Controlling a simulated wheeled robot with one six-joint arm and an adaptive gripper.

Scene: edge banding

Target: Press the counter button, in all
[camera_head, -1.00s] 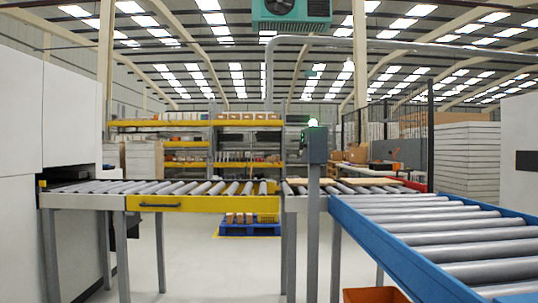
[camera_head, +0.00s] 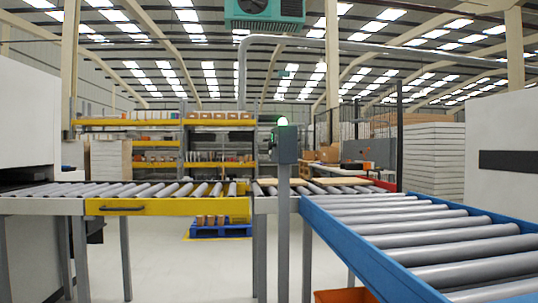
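A grey control box (camera_head: 285,146) stands on top of a grey post (camera_head: 283,230) in the middle of the view, in front of the roller conveyors. A small round lamp (camera_head: 282,122) on top of the box looks pale white. The box is seen at an angle with small dark details on its face. I cannot make out which detail, if any, is the counter button. My gripper is not in view.
A roller conveyor with a yellow section (camera_head: 160,207) crosses from the left to behind the post. A blue-sided roller conveyor (camera_head: 375,250) fills the right front. An orange bin (camera_head: 345,296) sits low beneath it. Bare floor shows left of the post.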

